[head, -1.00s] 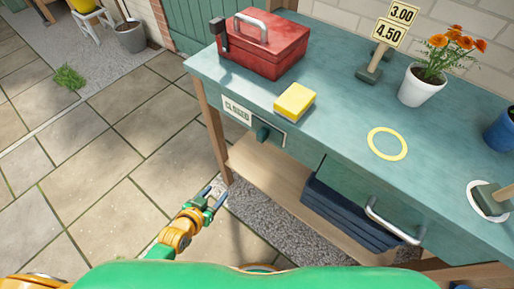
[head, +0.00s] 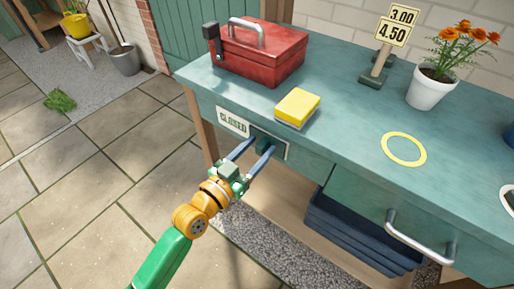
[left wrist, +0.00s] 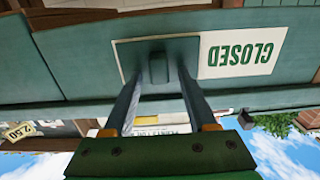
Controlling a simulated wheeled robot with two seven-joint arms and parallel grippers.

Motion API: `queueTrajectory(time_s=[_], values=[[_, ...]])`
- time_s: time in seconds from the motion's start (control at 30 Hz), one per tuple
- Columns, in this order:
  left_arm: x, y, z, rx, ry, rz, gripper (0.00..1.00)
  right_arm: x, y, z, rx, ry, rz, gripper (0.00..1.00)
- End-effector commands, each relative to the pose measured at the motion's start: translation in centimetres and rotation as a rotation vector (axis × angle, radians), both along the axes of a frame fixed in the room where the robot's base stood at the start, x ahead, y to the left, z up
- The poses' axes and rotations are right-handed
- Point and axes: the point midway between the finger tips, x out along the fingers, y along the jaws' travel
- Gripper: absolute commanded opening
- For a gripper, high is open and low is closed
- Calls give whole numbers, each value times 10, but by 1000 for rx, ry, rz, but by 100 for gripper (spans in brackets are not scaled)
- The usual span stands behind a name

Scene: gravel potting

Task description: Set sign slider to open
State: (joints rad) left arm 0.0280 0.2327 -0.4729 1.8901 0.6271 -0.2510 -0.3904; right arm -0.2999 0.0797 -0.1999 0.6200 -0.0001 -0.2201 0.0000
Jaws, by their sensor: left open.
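The sign slider is on the front edge of the teal bench. Its dark green knob (head: 264,144) sits at the right part of a pale plate, and the word CLOSED shows on the sign (head: 233,122) to its left. In the left wrist view the picture is upside down; the knob (left wrist: 158,67) stands between my finger tips and the CLOSED sign (left wrist: 242,53) is to its right. My left gripper (head: 253,149) is open, with one finger on each side of the knob. Whether the fingers touch it cannot be told. My right gripper is not in view.
On the bench top (head: 330,150) stand a red toolbox (head: 259,52), a yellow sponge-like block (head: 297,106), a yellow ring (head: 404,149), price signs (head: 391,34) and a flower pot (head: 430,88). A drawer handle (head: 420,240) sticks out at the right front. Dark crates (head: 350,235) lie below.

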Motion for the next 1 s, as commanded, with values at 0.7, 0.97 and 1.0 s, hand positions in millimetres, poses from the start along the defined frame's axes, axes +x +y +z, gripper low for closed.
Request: queueTrajectory(time_s=[0.7, 0.97, 1.0], values=[[0, 0, 0, 0, 0, 1, 0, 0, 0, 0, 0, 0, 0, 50], [0, 0, 0, 1, 1, 1, 0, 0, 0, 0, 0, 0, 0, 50], [0, 0, 0, 1, 1, 1, 0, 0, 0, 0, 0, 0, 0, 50]])
